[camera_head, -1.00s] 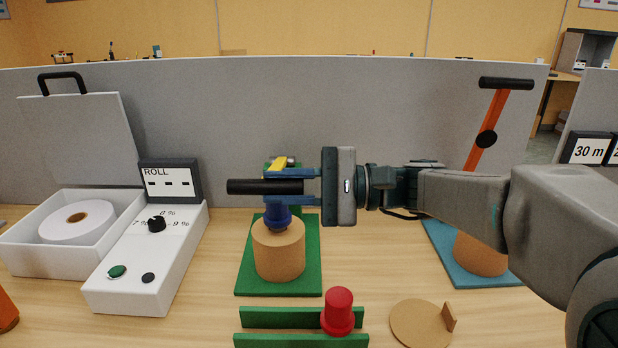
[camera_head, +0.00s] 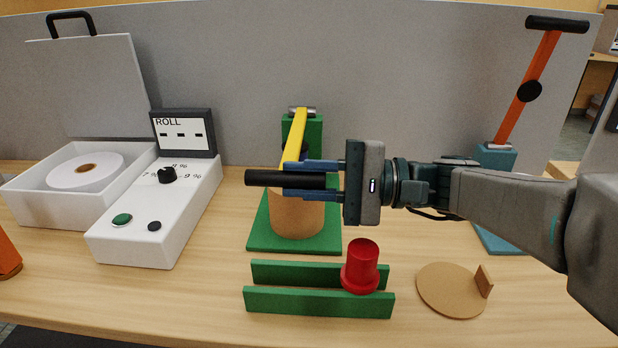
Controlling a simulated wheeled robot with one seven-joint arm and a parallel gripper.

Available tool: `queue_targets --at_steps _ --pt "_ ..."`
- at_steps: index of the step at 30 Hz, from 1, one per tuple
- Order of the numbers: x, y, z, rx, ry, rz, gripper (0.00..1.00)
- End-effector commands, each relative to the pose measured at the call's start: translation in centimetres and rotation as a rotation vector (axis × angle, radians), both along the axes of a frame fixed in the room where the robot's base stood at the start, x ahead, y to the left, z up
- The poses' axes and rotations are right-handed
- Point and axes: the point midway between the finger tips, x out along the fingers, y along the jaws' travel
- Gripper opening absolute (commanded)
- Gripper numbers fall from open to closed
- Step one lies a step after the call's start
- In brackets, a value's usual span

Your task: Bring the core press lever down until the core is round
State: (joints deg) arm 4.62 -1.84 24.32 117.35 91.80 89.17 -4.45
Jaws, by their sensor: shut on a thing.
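The green press (camera_head: 258,238) stands in the middle of the table. Its yellow lever (camera_head: 296,138) slopes down from a hinge at the back toward me and ends in a black crossbar handle (camera_head: 262,178). My gripper (camera_head: 287,180) comes in from the right and is shut on this handle. A brown cylindrical core (camera_head: 297,218) stands on the green base under the handle. Handle and fingers hide the core's top, so its roundness cannot be told. A second press (camera_head: 495,158), teal with a raised orange lever (camera_head: 527,92), stands at the right.
A red plug (camera_head: 361,266) stands at the green rails (camera_head: 310,301) in front. A brown disc (camera_head: 445,292) lies to their right. A white control box (camera_head: 160,215) and an open white box with a roll (camera_head: 85,171) are at left. A grey partition (camera_head: 230,70) closes the back.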

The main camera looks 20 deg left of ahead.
Motion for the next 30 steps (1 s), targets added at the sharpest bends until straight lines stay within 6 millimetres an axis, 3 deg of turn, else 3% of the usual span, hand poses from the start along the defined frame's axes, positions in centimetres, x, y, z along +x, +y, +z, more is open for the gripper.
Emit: queue_targets --at_steps 1,6,7,9,25,30 --pt "0.1 -0.1 -1.1 -0.021 0.013 -0.002 0.00" --pt "0.2 -0.1 -1.1 -0.021 0.014 -0.004 0.00" --pt "0.2 -0.1 -1.2 -0.021 0.014 -0.004 0.25" --pt "0.2 -0.2 -1.2 -0.020 0.015 -0.006 0.43" --pt "0.1 -0.1 -0.6 -0.013 0.007 -0.001 0.43" --pt "0.6 -1.4 -0.5 -0.013 0.007 -0.004 0.43"
